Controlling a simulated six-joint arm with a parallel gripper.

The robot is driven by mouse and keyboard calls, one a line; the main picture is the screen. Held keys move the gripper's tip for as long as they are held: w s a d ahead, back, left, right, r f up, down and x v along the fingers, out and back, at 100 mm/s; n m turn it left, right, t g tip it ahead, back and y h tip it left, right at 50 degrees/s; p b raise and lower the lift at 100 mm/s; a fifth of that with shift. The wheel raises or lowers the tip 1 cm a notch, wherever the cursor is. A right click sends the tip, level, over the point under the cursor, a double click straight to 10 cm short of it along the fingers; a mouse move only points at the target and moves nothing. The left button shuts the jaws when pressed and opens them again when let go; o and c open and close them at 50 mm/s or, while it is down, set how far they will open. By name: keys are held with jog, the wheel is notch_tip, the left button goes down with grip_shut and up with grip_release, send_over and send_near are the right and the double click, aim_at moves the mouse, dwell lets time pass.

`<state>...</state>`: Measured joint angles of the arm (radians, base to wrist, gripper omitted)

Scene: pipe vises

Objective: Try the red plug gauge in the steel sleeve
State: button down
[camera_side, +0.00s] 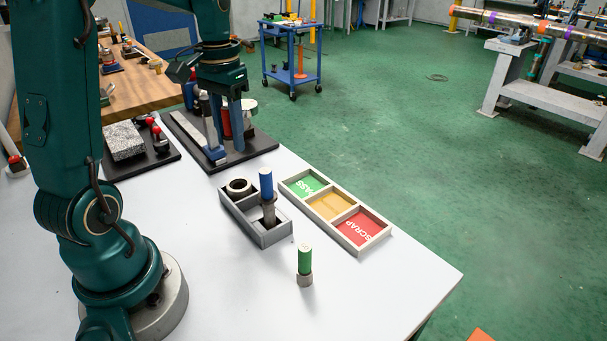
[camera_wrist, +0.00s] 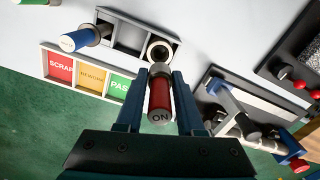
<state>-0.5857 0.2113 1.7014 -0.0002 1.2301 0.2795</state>
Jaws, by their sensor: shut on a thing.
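My gripper (camera_side: 225,145) is shut on the red plug gauge (camera_wrist: 159,96), which has a grey metal end. The gauge also shows between the fingers in the side view (camera_side: 226,122). The steel sleeve, a pale ring with a dark bore (camera_side: 238,187), sits in the far compartment of a grey tray (camera_side: 262,238). In the wrist view the sleeve (camera_wrist: 158,51) shows just past the gauge's metal end; the two look apart. In the side view, the gripper is behind and left of the sleeve.
A blue-handled gauge (camera_side: 266,184) stands upright at the grey tray. A green-handled gauge (camera_side: 304,260) stands in front of it. A three-part sorting tray (camera_side: 337,240) with green, yellow and red floors lies to the right. The black fixture board (camera_side: 262,143) holds several parts.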

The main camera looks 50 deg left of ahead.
jog(key=shift+f, duration=3.45)
jog(key=shift+f, duration=0.7)
jog(key=c, duration=0.8)
grip_release()
jog(key=shift+c, duration=0.2)
